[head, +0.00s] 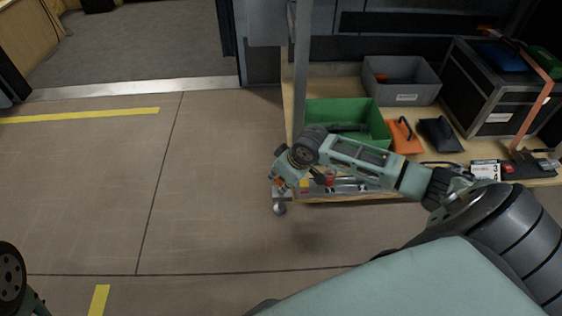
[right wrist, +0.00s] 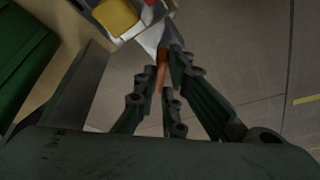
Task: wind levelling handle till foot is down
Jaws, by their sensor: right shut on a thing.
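My right gripper (head: 279,180) reaches in from the right to the front left corner of the wooden shelf. In the right wrist view its fingers (right wrist: 168,85) are closed around a thin orange-brown handle (right wrist: 162,68), with the shelf corner just beyond. The fingers hide part of the handle. Below the gripper in the head view, a grey metal foot (head: 279,208) shows at the shelf corner, close to the floor. I cannot tell whether it touches the floor. My left gripper is out of view; only a dark part of my left arm shows at the lower left.
The shelf holds a green bin (head: 340,112), a grey bin (head: 402,78), an orange item (head: 404,137) and a black case (head: 497,88). A grey upright post (head: 301,70) stands just behind my right wrist. The floor (head: 110,190) to the left is clear.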

